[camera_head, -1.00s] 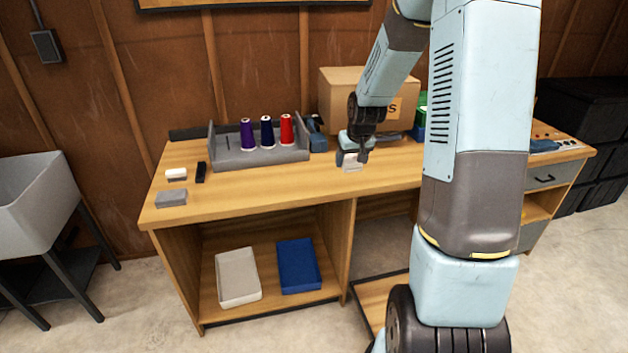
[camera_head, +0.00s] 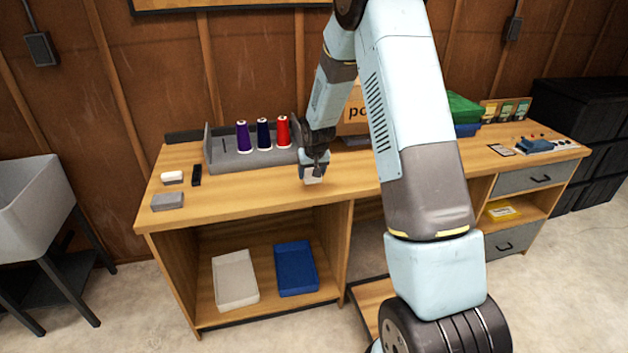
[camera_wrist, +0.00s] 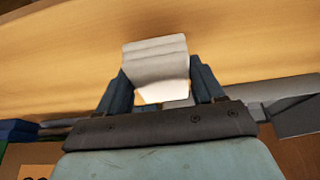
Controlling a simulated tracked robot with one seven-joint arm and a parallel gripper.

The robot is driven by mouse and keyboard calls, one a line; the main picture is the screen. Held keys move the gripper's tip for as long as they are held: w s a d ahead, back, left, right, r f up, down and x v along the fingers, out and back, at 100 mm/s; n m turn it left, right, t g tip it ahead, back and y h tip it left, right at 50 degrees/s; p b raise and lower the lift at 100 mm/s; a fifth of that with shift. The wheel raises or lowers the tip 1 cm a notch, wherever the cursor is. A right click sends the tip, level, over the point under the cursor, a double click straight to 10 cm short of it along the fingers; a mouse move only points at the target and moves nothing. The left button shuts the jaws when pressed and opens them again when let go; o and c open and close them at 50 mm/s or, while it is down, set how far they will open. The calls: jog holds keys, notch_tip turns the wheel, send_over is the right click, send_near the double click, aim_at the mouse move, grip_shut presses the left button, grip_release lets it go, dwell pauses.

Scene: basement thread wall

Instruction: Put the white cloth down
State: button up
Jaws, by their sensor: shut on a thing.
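The white cloth (camera_wrist: 157,66) is a folded, pale piece held between the fingers of my gripper (camera_wrist: 160,98) in the wrist view. In the head view the cloth (camera_head: 313,176) shows small and pale below my gripper (camera_head: 315,170), over the front half of the wooden workbench (camera_head: 240,201). My gripper is shut on the cloth. I cannot tell whether the cloth touches the bench top.
A grey rack (camera_head: 222,157) with purple, dark blue and red thread cones stands behind and left. A white-topped block (camera_head: 172,177), a black item (camera_head: 197,175) and a grey block (camera_head: 167,201) lie at the left. Bench top between is clear.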

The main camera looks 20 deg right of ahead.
jog(key=shift+w+a+f, duration=0.2)
jog(key=shift+f, duration=0.35)
notch_tip(320, 180, down, 3)
jog(key=shift+r, duration=0.15)
jog(key=o, duration=1.1)
